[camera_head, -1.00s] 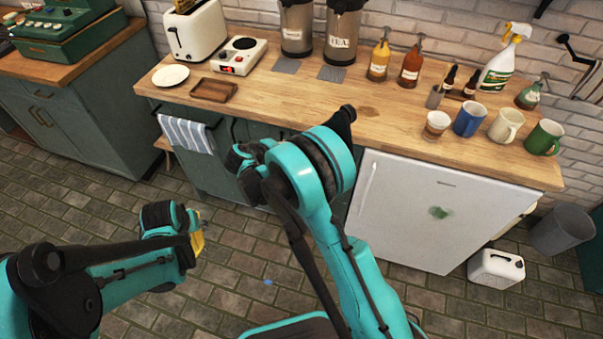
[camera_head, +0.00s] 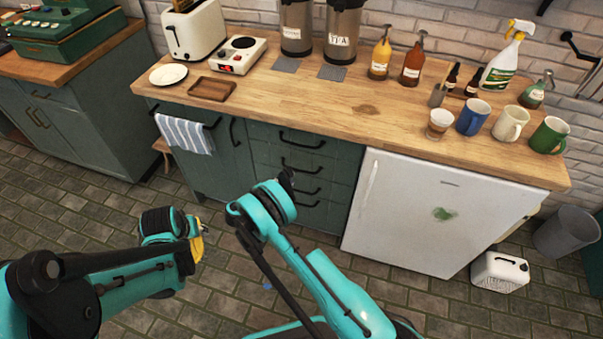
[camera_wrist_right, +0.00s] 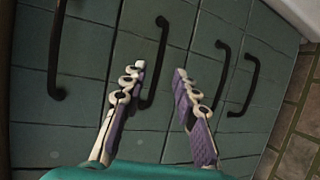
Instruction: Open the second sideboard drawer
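The green sideboard's drawer stack (camera_head: 262,150) is shut, with dark bar handles one above another. The second drawer's handle (camera_head: 301,169) shows in the head view. In the right wrist view, turned sideways, the second handle (camera_wrist_right: 152,92) lies between the fingertips in the picture, closer to the left finger. My right gripper (camera_wrist_right: 159,69) is open, its two pale and purple fingers apart; I cannot tell whether they touch the handle. In the head view my right arm's end hides part of the lower drawers. My left gripper (camera_head: 197,242) hangs at the left over the floor, its fingers unclear.
The top handle (camera_wrist_right: 55,55) and lower handles (camera_wrist_right: 222,75) flank the second one. A white fridge (camera_head: 440,210) stands right of the drawers. A striped towel (camera_head: 185,134) hangs at the left. The worktop (camera_head: 330,105) overhangs the drawers and holds mugs, bottles and a toaster.

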